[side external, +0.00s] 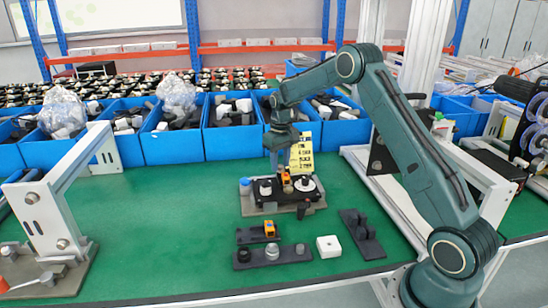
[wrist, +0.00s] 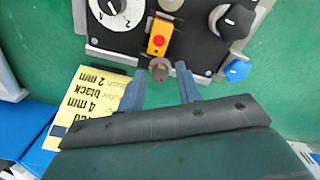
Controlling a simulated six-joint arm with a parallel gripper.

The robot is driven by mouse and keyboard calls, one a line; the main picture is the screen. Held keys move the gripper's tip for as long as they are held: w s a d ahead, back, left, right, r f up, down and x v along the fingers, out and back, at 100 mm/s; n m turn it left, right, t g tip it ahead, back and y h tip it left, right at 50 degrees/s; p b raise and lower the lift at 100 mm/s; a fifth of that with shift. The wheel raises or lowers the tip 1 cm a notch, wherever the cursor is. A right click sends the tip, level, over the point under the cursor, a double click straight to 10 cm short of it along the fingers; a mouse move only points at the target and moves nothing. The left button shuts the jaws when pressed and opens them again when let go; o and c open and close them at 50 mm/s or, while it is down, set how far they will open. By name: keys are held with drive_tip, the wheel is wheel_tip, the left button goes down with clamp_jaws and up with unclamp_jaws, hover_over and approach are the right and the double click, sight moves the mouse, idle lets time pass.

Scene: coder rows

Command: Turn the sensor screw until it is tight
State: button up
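The orange sensor (wrist: 158,38) with a red round spot sits on the black fixture plate (wrist: 191,45); it also shows in the side view (side external: 286,175). A small grey-brown round knob, which looks like the sensor screw (wrist: 160,70), is at the sensor's near end. My gripper (wrist: 160,73) has its two blue-grey fingers apart, one on each side of the knob, with a gap seemingly visible on both sides. Contact and exact height are hard to tell. In the side view my gripper (side external: 284,158) points down just above the fixture, and the screw cannot be made out.
A white numbered dial (wrist: 117,10), a black knob (wrist: 235,20) and a blue knob (wrist: 237,69) flank the sensor. A yellow note (side external: 301,151) stands behind. Holders with another orange sensor (side external: 270,229) and a white block (side external: 328,246) lie in front.

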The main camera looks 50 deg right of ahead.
clamp_jaws()
